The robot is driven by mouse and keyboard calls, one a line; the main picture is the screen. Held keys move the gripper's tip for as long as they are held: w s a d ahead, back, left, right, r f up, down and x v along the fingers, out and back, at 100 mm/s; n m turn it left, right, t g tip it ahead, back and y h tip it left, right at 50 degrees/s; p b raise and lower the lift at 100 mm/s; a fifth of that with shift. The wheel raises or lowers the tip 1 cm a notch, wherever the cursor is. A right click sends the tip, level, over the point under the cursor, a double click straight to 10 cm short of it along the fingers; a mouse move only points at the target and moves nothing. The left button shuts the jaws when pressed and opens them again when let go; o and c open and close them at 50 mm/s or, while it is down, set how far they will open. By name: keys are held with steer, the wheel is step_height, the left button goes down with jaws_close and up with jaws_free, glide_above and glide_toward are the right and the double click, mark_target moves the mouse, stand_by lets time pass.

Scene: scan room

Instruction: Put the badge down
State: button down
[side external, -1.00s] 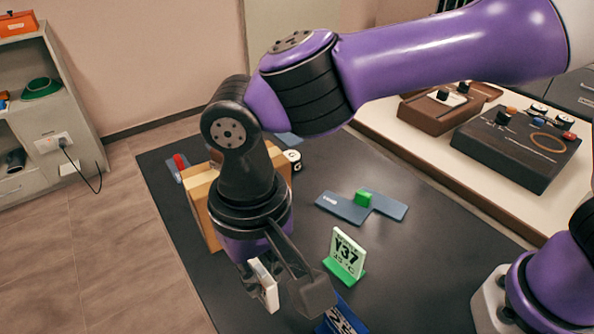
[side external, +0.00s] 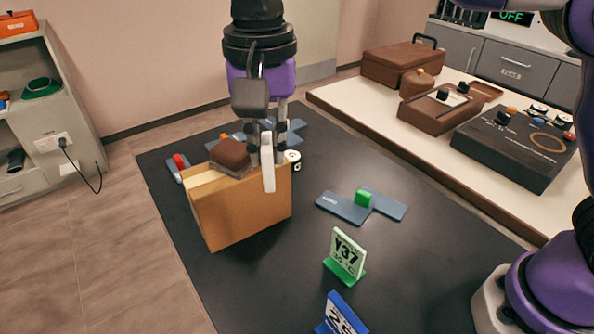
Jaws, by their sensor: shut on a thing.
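The badge (side external: 268,172) is a thin white plate, seen nearly edge-on and upright. My gripper (side external: 265,145) points down and is shut on it, with the badge hanging in front of the right end of the tan box (side external: 245,208). I cannot tell whether the badge touches the box. The gripper hides part of the box's top and what lies behind it.
A brown block (side external: 230,156) sits on the box. A white round item (side external: 292,157) stands just right of the gripper. A green Y37 sign (side external: 346,254) and a blue sign (side external: 340,315) stand nearer. The dark table (side external: 430,260) is clear at right.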

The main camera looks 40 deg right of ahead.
steer(key=w+d+m, duration=0.5)
steer(key=d+m, duration=0.1)
steer(key=d, duration=0.3)
steer(key=w+d+m, duration=0.4)
steer(key=d+m, duration=0.2)
steer(key=d, duration=0.4)
steer(key=shift+w+d+f, duration=0.75)
steer(key=shift+d+f, duration=0.95)
steer(key=shift+f, duration=1)
steer(key=shift+w+d+f, duration=0.75)
steer(key=shift+d+f, duration=1)
steer(key=shift+f, duration=1)
steer(key=shift+w+d+f, duration=0.75)
steer(key=shift+d+f, duration=0.95)
steer(key=shift+f, duration=1)
steer(key=shift+f, duration=0.15)
steer(key=c, duration=0.9)
jaws_free()
